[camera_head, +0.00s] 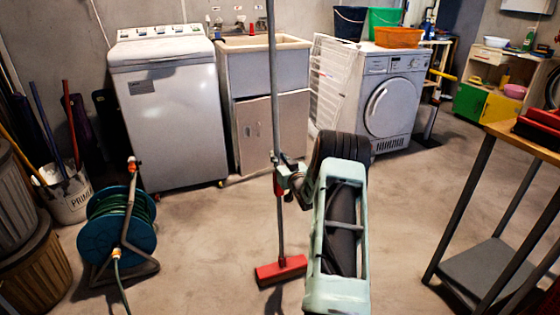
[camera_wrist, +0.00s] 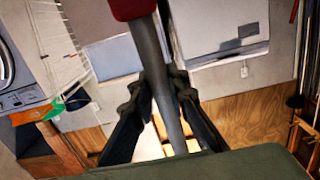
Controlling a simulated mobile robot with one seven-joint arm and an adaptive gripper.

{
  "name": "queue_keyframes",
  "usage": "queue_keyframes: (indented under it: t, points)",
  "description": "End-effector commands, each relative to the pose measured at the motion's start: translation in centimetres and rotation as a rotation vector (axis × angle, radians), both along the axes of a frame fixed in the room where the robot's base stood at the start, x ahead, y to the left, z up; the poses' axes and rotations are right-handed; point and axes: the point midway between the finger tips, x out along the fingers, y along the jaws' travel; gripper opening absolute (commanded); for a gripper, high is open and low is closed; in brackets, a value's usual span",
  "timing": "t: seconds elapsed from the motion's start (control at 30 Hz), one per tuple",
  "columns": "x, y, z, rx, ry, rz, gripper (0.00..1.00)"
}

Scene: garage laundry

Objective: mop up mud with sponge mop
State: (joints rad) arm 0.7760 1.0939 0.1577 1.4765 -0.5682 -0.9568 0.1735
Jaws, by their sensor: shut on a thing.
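The sponge mop has a long grey pole (camera_head: 274,80) and a red head (camera_head: 281,270). It stands nearly upright in the middle of the head view, its head at floor level. My gripper (camera_head: 281,180) is shut on the pole about midway along its visible length. In the wrist view, the two dark fingers of my gripper (camera_wrist: 161,98) close on both sides of the pole (camera_wrist: 148,50); a red part of the mop (camera_wrist: 130,8) shows at the top edge. I cannot make out a distinct mud patch on the mottled concrete floor (camera_head: 215,235). My arm hides some floor.
A hose reel (camera_head: 118,228) stands at left, near a white bucket (camera_head: 68,196). A white washer (camera_head: 168,110), a sink cabinet (camera_head: 262,100) and a dryer (camera_head: 392,100) line the back. A workbench (camera_head: 480,205) stands at right. Floor around the mop head looks clear.

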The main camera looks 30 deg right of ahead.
Motion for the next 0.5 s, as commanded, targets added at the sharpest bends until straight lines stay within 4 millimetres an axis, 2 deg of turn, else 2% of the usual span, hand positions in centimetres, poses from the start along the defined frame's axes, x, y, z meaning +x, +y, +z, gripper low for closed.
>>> queue_keyframes:
  t: [0.1,0.37,0.5]
  points:
    - [0.6,-0.1,0.1,-0.002,-0.004,0.000,0.00]
    - [0.5,-0.1,0.2,-0.001,-0.003,0.000,0.00]
    - [0.2,-0.1,1.3,-0.001,-0.003,0.000,0.00]
